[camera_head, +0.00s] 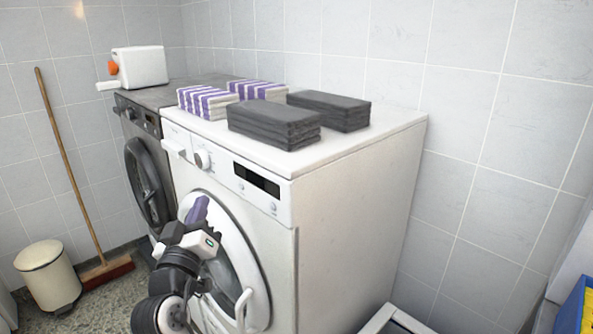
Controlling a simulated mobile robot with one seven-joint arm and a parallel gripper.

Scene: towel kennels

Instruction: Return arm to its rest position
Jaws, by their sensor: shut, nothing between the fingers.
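My gripper (197,211) is in front of the white washing machine (350,220), near its round door. It is shut and I see nothing held in it. My dark arm reaches up from the bottom of the picture, folded and low. Folded dark grey towels (275,122) lie on the machine's top near its front edge, with another dark grey stack (330,108) behind them. Two purple-and-white striped towel stacks (206,101) lie to their left. My gripper is below the towels and apart from them.
A dark grey machine (145,160) stands to the left, with a white device (138,67) on top. A broom (75,170) leans on the tiled wall beside a cream bin (48,276). A blue crate (576,310) is at the right edge. Some floor shows at lower left.

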